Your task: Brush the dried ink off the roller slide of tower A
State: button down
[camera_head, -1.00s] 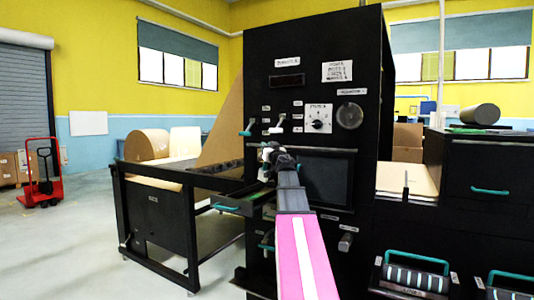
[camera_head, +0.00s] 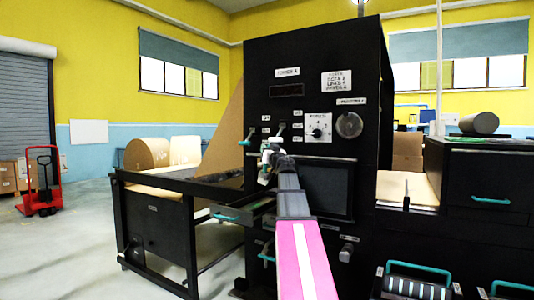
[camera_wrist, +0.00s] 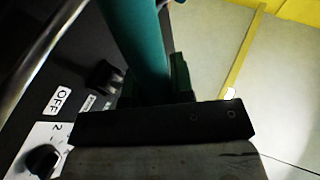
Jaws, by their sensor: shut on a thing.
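Tower A is the tall black cabinet (camera_head: 330,95) in the middle of the head view, with labels, a dial and small levers on its front. In the wrist view my gripper (camera_wrist: 160,105) is shut on a teal bar (camera_wrist: 135,40), which runs up out of the picture. I cannot tell whether the bar is a tool handle or a lever grip. A black slide with a teal handle (camera_head: 224,217) sticks out at the tower's left. Dried ink cannot be made out.
A black table frame (camera_head: 160,225) stands left of the tower. Right of it are drawers and striped rollers (camera_head: 412,287) with teal handles. A red pallet truck (camera_head: 42,182) stands far left. The wrist view shows an OFF label (camera_wrist: 60,98) and a knob (camera_wrist: 42,160) close by.

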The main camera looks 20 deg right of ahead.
jog(key=shift+f, duration=0.1)
dwell(0.3)
jog(key=shift+w+a+f, duration=0.45)
jog(key=shift+w+f, duration=0.2)
jog(key=shift+f, duration=0.2)
jog(key=shift+s, duration=0.1)
